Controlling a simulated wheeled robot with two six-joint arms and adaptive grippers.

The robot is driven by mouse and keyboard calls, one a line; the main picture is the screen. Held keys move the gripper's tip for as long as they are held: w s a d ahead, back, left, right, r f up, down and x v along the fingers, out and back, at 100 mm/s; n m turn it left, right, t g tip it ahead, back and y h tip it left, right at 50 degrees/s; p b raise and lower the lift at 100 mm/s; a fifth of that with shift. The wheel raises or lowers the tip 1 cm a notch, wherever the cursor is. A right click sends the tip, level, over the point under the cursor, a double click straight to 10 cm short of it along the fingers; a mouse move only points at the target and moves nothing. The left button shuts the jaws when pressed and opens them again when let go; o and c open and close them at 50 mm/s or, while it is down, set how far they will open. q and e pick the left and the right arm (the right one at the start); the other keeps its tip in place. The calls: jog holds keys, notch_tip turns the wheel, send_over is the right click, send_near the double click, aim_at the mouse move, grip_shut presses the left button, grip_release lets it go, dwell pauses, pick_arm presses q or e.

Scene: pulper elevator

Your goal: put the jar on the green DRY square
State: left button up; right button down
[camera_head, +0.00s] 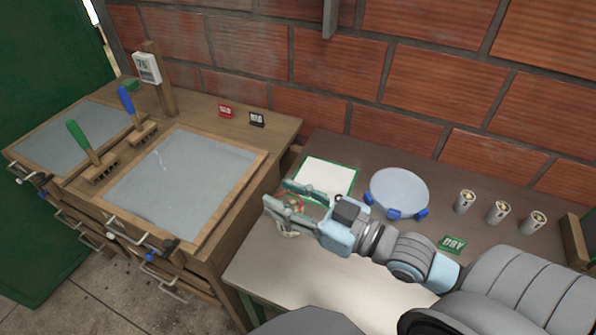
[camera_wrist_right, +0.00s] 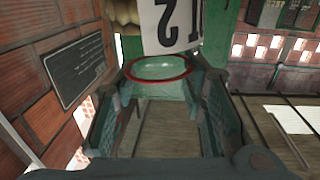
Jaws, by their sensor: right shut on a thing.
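My right gripper (camera_head: 290,204) reaches in from the right over the near-left part of the grey table. It is shut on the jar (camera_head: 287,232), a clear glass one with a red and green part near its top, mostly hidden by the fingers. In the right wrist view, the jar's red ring and greenish glass (camera_wrist_right: 160,68) show between the two fingers (camera_wrist_right: 162,110). A white square with a green border (camera_head: 326,176) lies just behind the gripper. A small green card (camera_head: 452,244) with "DRY"-like lettering lies farther right. My left gripper is not in view.
A pale blue round dish with blue clamps (camera_head: 399,191) stands right of the bordered square. Several cans, such as this one (camera_head: 465,201), stand farther right. Wooden trays (camera_head: 184,184) with rakes are at left. A brick wall closes the back.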

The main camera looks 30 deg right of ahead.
pick_arm(q)
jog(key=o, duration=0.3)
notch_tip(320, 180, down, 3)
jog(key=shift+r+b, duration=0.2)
jog(key=shift+b, duration=0.85)
pick_arm(e)
jog(key=w+d+f+m+t+h+b, duration=0.2)
jog(key=w+d+f+m+h+b, duration=0.15)
jog(key=w+d, duration=0.7)
jog(key=w+d+r+m+h+b, duration=0.2)
jog(key=w+d+m+h, duration=0.15)
jog(key=w+d, duration=0.2)
jog(key=w+d+r+m+h+b, duration=0.2)
jog(key=w+d+h, duration=0.25)
jog(key=d, duration=0.25)
jog(key=f+b, duration=0.2)
jog(key=f, duration=0.4)
jog(key=f+b, duration=0.1)
jog(key=f, duration=0.6)
jog(key=s+f+b, duration=0.1)
jog(key=f+b, duration=0.1)
jog(key=f, duration=0.4)
jog(key=shift+d+f+b, duration=0.15)
jog(key=shift+d+b, duration=0.05)
jog(key=shift+b, duration=0.15)
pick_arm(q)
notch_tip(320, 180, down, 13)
